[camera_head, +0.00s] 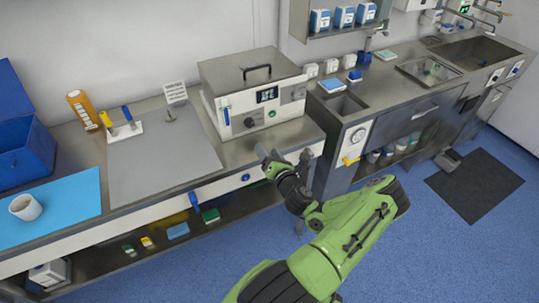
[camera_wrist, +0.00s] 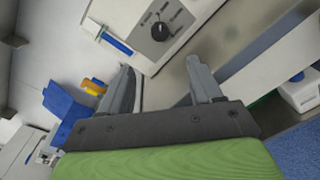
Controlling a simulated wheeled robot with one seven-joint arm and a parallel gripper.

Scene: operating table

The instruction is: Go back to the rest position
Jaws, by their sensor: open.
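My gripper (camera_head: 285,160) is at the front edge of the steel counter, just in front of the white and steel box-shaped device (camera_head: 258,92). In the wrist view my gripper (camera_wrist: 165,78) shows two grey fingers spread apart with nothing between them. The device's front panel (camera_wrist: 165,22) with a black knob and a blue handle lies beyond the fingertips. My green arm reaches up from the bottom of the head view.
On the counter (camera_head: 300,132) are a grey mat (camera_head: 165,165), a blue mat (camera_head: 70,208) with a white cup (camera_head: 25,207), a blue box (camera_head: 22,130) and an orange bottle (camera_head: 80,108). A sink unit (camera_head: 470,55) stands at right. Blue floor (camera_head: 420,240) is open in front.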

